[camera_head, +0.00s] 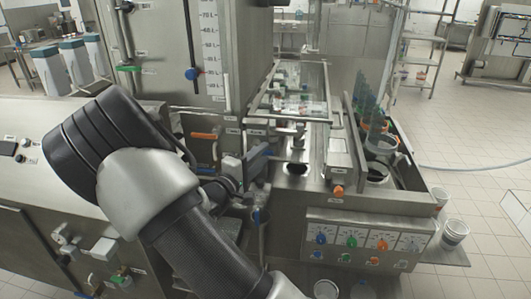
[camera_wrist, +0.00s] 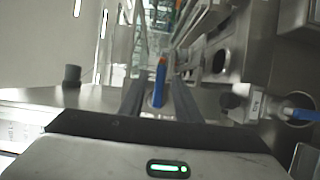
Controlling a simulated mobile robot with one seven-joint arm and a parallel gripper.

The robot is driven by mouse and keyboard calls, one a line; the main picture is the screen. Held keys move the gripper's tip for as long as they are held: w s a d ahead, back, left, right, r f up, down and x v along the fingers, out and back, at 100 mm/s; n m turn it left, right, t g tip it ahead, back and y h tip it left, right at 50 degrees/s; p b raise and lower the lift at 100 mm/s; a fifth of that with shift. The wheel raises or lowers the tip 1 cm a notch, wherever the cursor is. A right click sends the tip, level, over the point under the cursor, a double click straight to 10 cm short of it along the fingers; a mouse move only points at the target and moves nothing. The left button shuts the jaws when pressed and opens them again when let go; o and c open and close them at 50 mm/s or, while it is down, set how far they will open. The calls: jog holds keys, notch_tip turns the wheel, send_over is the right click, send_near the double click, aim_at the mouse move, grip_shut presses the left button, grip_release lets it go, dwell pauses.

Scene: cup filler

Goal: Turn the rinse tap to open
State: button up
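My gripper (camera_wrist: 158,90) is open in the wrist view, with its two dark fingers apart. A blue handle with an orange tip (camera_wrist: 160,82) shows in the gap between them. It appears clear of both fingers; how far ahead it lies is hard to tell. A second blue handle (camera_wrist: 300,113) on a pale valve body is at the right. In the head view my gripper (camera_head: 262,157) is by the left side of the counter, partly hidden by my arm. An orange handle (camera_head: 204,135) is on the panel behind it. The labels are too small to read, so I cannot tell which is the rinse tap.
A control box with coloured knobs (camera_head: 367,242) is at the counter's front. White tubs (camera_head: 454,232) stand at the right. The tiled floor (camera_head: 475,150) beyond is largely clear.

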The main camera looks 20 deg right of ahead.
jog(key=shift+x, duration=1.25)
grip_shut()
